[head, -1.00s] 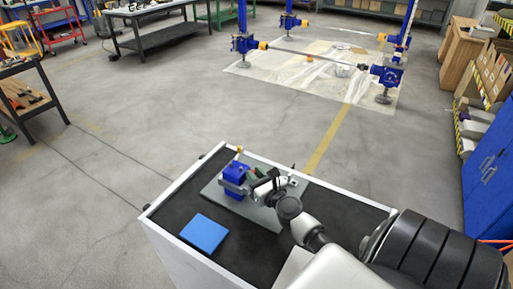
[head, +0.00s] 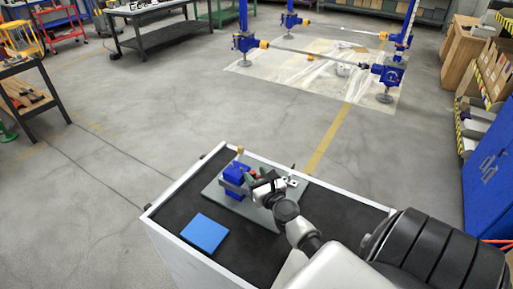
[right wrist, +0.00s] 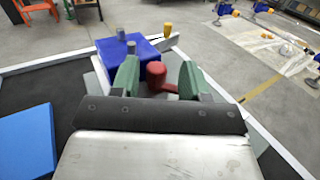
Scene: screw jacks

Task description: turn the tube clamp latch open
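The tube clamp is a blue block (head: 234,174) on a grey plate on top of the cart; it also shows in the right wrist view (right wrist: 122,48). Its red latch (right wrist: 157,76), with a rounded knob, shows between my fingers, and a bit of the red shows in the head view (head: 253,174). My right gripper (head: 252,183) is low beside the block. In the right wrist view its two green fingers (right wrist: 160,68) stand apart, one on each side of the red knob, with gaps visible. The latch's lower part is partly hidden. My left gripper is not in view.
The grey plate (head: 225,197) lies on the cart's dark top (head: 180,208), which has a raised white rim. A flat blue box (head: 204,232) lies at the front left. Screw jacks (head: 387,76) stand far off on the floor.

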